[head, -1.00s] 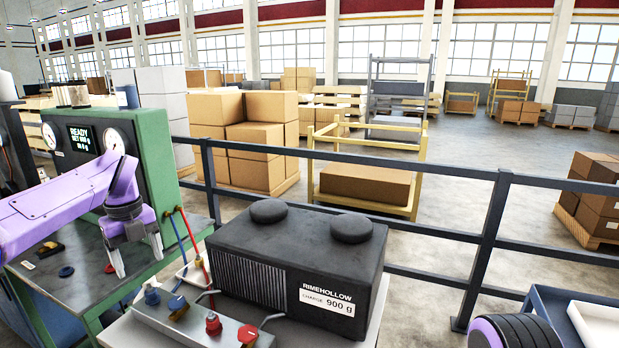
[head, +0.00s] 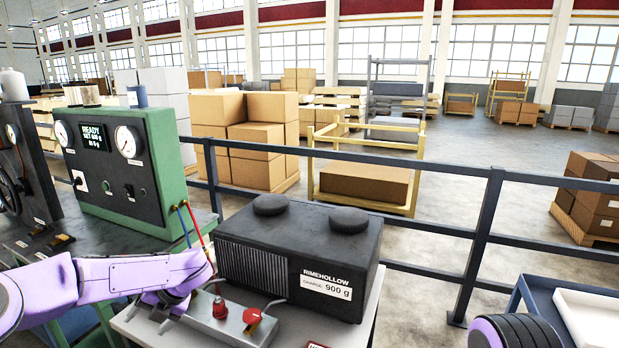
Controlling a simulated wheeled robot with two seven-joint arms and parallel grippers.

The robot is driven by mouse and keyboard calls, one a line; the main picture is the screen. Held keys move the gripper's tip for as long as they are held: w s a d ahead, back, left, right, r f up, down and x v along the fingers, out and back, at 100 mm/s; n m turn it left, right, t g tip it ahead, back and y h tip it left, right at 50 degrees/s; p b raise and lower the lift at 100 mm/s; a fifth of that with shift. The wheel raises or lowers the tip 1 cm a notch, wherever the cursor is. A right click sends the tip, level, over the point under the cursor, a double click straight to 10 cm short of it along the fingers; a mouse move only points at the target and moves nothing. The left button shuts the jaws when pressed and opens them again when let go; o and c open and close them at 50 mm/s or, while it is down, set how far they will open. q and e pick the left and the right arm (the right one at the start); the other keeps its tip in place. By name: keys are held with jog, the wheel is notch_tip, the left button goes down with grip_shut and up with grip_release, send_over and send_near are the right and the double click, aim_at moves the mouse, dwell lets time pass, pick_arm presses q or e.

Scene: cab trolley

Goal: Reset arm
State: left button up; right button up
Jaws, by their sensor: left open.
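My left arm (head: 110,278) comes in from the left, low over the front of the bench. Its purple wrist end bends down in front of the metal connector strip. My left gripper (head: 168,308) is open and shows only in part there; nothing is seen between its fingers. Part of my right arm (head: 515,331) shows at the bottom right, with its gripper out of the picture.
A black RIMEHOLLOW box (head: 297,257) stands on a pale trolley top behind the connector strip (head: 240,322) with red knobs. A green gauge console (head: 125,165) reads READY. A dark railing (head: 490,225) runs behind. A blue cart (head: 535,290) stands at right.

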pick_arm(q)
jog(key=s+d+f+m+t, duration=0.2)
jog(key=s+f+m+t, duration=0.1)
jog(key=s+f+m, duration=0.55)
jog(key=s+d+f+m+t, duration=0.25)
jog(key=s+f+m, duration=0.25)
jog(key=f+m, duration=0.65)
jog(key=s+d+f+m+g+h, duration=0.15)
jog(key=s+m, duration=0.25)
jog(key=s, duration=0.4)
jog(key=s+f+m+h, duration=0.2)
jog(key=s+m, duration=0.1)
jog(key=s, duration=0.4)
jog(key=s+d+f+m+g+h, duration=0.15)
jog(key=s+m, duration=0.25)
jog(key=s, duration=0.4)
notch_tip(320, 180, down, 10)
jog(key=b, duration=1)
jog(key=shift+a+f+t, duration=0.25)
jog(key=shift+a+t, duration=0.15)
jog(key=shift+t, duration=0.05)
jog(key=shift+w, duration=0.15)
